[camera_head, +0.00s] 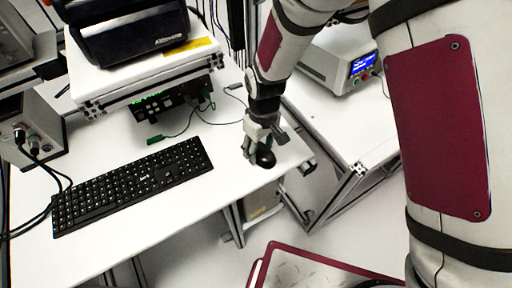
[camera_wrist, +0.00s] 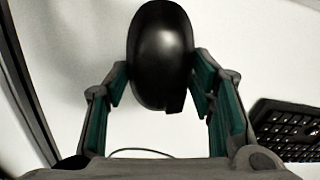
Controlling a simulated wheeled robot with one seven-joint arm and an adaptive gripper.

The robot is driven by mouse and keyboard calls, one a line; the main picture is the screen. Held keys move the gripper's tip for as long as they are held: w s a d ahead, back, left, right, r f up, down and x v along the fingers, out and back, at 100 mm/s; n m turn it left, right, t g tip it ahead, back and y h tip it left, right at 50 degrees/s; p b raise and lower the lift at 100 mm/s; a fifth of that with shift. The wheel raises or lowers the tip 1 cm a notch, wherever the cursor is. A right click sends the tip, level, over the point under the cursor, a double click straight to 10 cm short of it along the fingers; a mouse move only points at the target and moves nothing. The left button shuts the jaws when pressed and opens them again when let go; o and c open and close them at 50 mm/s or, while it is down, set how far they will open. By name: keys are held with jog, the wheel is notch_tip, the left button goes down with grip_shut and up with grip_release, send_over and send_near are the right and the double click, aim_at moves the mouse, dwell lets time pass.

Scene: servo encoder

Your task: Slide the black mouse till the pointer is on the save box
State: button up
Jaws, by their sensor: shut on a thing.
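The black mouse (camera_wrist: 160,55) lies on the white table between my gripper's fingers in the wrist view. My gripper (camera_wrist: 158,90) is shut on it, with one finger against each side. In the head view the mouse (camera_head: 265,158) shows partly under my gripper (camera_head: 258,150), near the table's right end. No screen with a pointer or a save box can be made out in either view.
A black keyboard (camera_head: 133,185) lies on the white table (camera_head: 190,222) to the left of the mouse. The table's front edge is close to the mouse. A power supply (camera_head: 345,58) stands on another bench at right.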

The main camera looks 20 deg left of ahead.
aim_at(283, 147)
jog(key=shift+w+d+b, duration=0.2)
jog(key=shift+w+d, duration=0.55)
jog(key=shift+d, duration=0.25)
jog(key=shift+w+d+b, duration=0.25)
jog(key=shift+w+d, duration=0.5)
jog(key=shift+d, duration=0.25)
jog(key=shift+w+d+b, duration=0.2)
jog(key=shift+w+d, duration=0.55)
jog(key=shift+d, duration=0.25)
jog(key=o, duration=1.3)
jog(key=shift+c, duration=0.2)
jog(key=shift+r, duration=0.1)
